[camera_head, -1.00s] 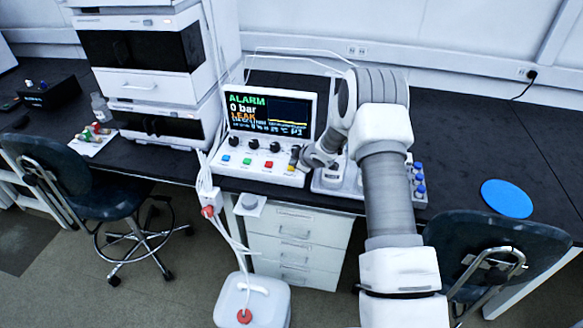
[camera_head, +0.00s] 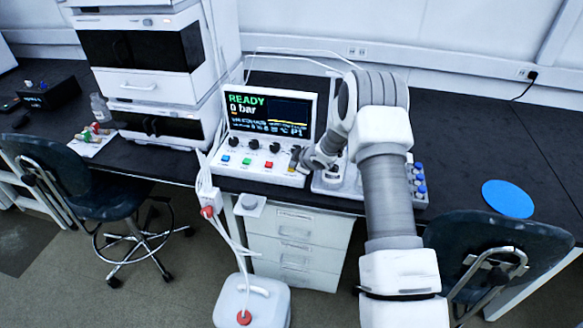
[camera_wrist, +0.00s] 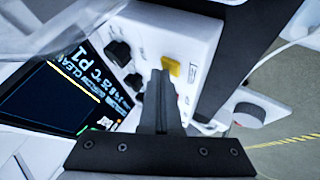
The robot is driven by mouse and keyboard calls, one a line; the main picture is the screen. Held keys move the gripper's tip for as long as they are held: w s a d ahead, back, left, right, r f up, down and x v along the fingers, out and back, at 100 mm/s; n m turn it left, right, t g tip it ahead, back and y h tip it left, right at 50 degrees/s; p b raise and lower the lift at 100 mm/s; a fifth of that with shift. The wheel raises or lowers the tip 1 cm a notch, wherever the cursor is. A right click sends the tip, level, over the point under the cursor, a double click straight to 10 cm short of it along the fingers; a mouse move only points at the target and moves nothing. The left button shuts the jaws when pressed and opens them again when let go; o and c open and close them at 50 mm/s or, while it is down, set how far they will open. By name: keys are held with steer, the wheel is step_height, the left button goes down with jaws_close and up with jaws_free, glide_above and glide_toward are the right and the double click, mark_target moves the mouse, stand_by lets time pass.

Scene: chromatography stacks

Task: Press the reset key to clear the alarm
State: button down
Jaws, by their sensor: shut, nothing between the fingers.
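The white control unit (camera_head: 255,176) stands on the black bench. Its screen (camera_head: 268,112) reads READY and 0 bar in the head view; part of the screen (camera_wrist: 58,102) shows in the wrist view. A yellow key (camera_wrist: 171,67) sits on the panel beside a printed label, partly legible, that seems to be the reset key. It is at the right end of the key row (camera_head: 291,168) in the head view. My gripper (camera_wrist: 160,76) is shut and empty, its tips right at the yellow key's edge. I cannot tell whether they touch it. My gripper (camera_head: 296,154) also shows small in the head view.
Blue (camera_head: 225,157), green (camera_head: 246,162) and red (camera_head: 269,165) keys lie left of the yellow one, below black knobs (camera_head: 253,144). Blue-capped vials (camera_head: 420,179) stand right of the unit, near my arm. A blue disc (camera_head: 507,198) lies on the clear right bench.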

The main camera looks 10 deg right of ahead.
steer(key=shift+r+p, duration=0.75)
steer(key=shift+r, duration=0.15)
steer(key=shift+r+p, duration=2.1)
steer(key=shift+r, duration=0.4)
